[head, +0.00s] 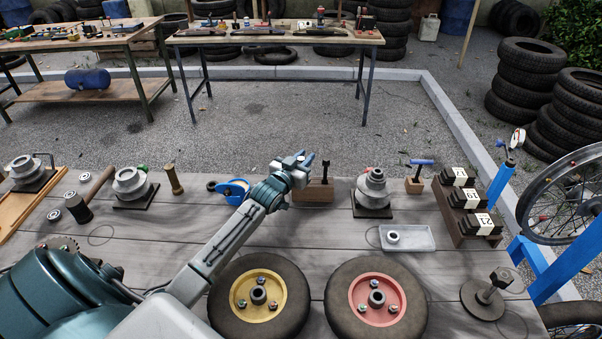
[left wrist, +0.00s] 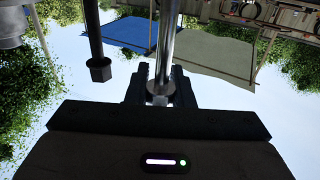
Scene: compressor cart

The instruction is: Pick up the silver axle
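My left gripper (head: 295,162) reaches over the far middle of the workbench, at the left end of a small wooden block (head: 318,192). In the left wrist view, the silver axle (left wrist: 160,45) is a smooth, shiny rod running between the two dark fingers (left wrist: 160,88). Its near end shows between them, and the fingers sit close against both sides. In the head view the axle is hidden or too small to make out. A black tool (head: 326,171) stands in the block beside the gripper. A black post with a block-shaped end (left wrist: 97,50) shows beside the axle in the wrist view. My right gripper is out of view.
A blue tape roll (head: 235,187) lies left of the gripper. A grey stepped pulley (head: 373,188), a shallow tray (head: 415,240) and a rack of black blocks (head: 468,208) stand to the right. Two wheels (head: 350,315) lie in front. Bare planks lie between them.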

